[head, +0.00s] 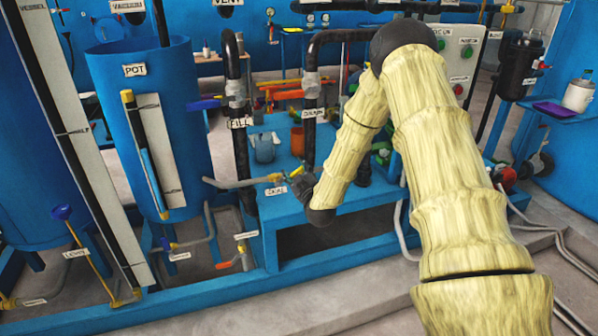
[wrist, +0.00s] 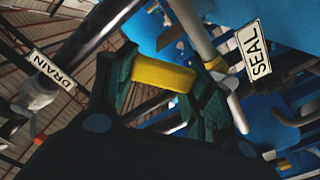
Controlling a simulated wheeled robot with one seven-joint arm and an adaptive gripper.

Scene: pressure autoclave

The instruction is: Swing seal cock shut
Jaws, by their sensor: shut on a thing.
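The seal cock's yellow handle (wrist: 163,73) lies between the dark green fingers of my gripper (wrist: 160,84) in the wrist view. The fingers are shut on it. A grey pipe (wrist: 194,28) with a yellow fitting (wrist: 215,65) runs just beside the handle, next to the SEAL label (wrist: 257,52). In the head view my gripper (head: 297,178) is small at the end of the grey pipe (head: 232,183), beside the SEAL label (head: 276,191). My wrist partly hides the cock there, and its exact angle is hard to tell.
A blue POT tank (head: 180,75) stands left of the cock. The DRAIN label (wrist: 53,70) shows in the wrist view.

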